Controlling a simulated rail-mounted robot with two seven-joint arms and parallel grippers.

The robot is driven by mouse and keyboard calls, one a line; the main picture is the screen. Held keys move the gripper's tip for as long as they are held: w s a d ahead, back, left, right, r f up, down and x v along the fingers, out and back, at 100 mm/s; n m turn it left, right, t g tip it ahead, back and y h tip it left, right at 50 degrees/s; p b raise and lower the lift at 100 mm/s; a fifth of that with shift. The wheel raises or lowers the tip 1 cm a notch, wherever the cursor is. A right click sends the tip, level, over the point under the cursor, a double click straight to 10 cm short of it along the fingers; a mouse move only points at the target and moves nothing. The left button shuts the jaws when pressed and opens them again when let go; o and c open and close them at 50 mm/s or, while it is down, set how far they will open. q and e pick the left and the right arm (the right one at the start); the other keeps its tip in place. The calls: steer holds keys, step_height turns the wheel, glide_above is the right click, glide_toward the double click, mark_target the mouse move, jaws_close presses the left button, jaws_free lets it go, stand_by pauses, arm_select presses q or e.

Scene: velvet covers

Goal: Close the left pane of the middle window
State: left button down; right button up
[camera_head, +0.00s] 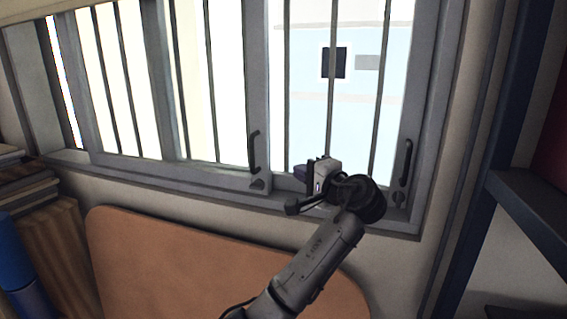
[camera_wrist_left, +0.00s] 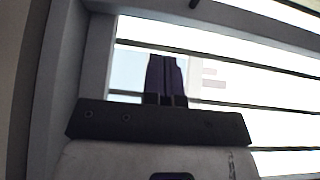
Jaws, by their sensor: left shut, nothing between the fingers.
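The window has grey-framed sliding panes with dark vertical bars behind. The left pane (camera_head: 180,176) has a dark vertical handle (camera_head: 254,151) on its right stile. A narrow bright gap shows between its left stile and the outer frame. The right pane (camera_head: 426,90) has its own handle (camera_head: 406,161) at the right. My left gripper (camera_head: 301,172) is at the lower part of the window, to the right of the left pane's handle and apart from it. In the left wrist view its dark fingers (camera_wrist_left: 167,76) are together and empty, before the bars. My right gripper is not in view.
An orange-brown board (camera_head: 190,255) stands below the window. Wooden boards or shelves (camera_head: 45,215) and a blue cylinder (camera_head: 15,255) are at the lower left. A blue post (camera_head: 490,170) with a shelf (camera_head: 530,215) stands at the right. The sill (camera_head: 160,184) runs beneath the panes.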

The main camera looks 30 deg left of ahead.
arm_select(q)
steer(key=p, duration=0.6)
glide_toward(263, 156)
steer(key=a+r, duration=0.2)
steer(key=a, duration=0.3)
steer(key=shift+s+a+f, duration=0.2)
steer(key=shift+s+a, duration=0.1)
steer(key=shift+a, duration=0.3)
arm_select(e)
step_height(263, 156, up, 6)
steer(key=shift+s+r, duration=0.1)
